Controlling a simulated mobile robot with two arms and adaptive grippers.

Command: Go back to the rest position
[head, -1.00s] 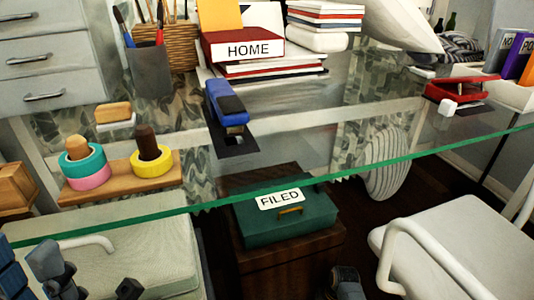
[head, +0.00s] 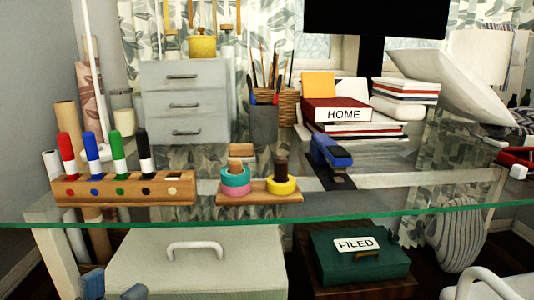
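My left gripper (head: 114,287) shows at the bottom left of the head view, below the front edge of the glass desk (head: 330,205). Only its blue-grey finger ends are in the frame. They stand apart with a gap and nothing visible between them, so it looks open and empty. The rest of it is cut off by the lower frame edge. A pale green box (head: 150,265) with a white handle is behind it. My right gripper is not in view.
On the desk stand a wooden marker rack (head: 125,191), a tape-roll board (head: 245,198), a blue stapler (head: 330,153), a pen cup (head: 264,125), drawers (head: 185,103) and books under a HOME box (head: 337,110). A green FILED box (head: 360,258) sits below. A chair (head: 490,285) is at lower right.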

